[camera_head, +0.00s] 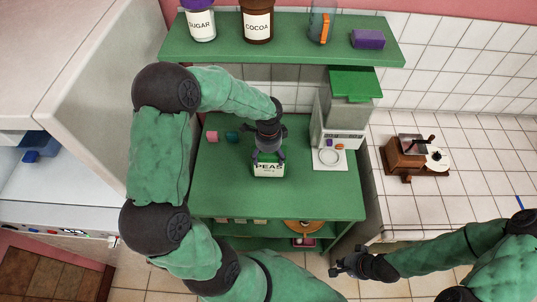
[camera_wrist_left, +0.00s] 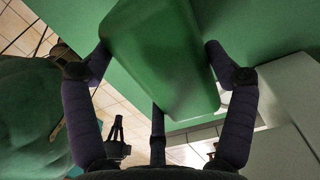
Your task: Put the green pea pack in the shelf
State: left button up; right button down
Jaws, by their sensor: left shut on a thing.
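The green pea pack (camera_head: 269,171), with a white "PEAS" label, is at the middle of the green worktop in the head view. My left gripper (camera_head: 267,155) is above it and shut on it. In the left wrist view the pack (camera_wrist_left: 160,55) shows as a green block between the dark fingers. I cannot tell whether its bottom touches the worktop. The green shelf unit has a worktop (camera_head: 220,180) with lower boards (camera_head: 255,229) under it, partly hidden by my left arm. My right gripper (camera_head: 350,266) is low at the right, in front of the unit, and holds nothing visible.
An upper green shelf (camera_head: 280,45) holds a sugar jar (camera_head: 201,25), a cocoa jar (camera_head: 257,22), a glass jug and a purple block (camera_head: 368,39). A coffee grinder (camera_head: 407,157) is farther right.

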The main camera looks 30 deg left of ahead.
pick_arm(q)
jog(key=o, duration=1.5)
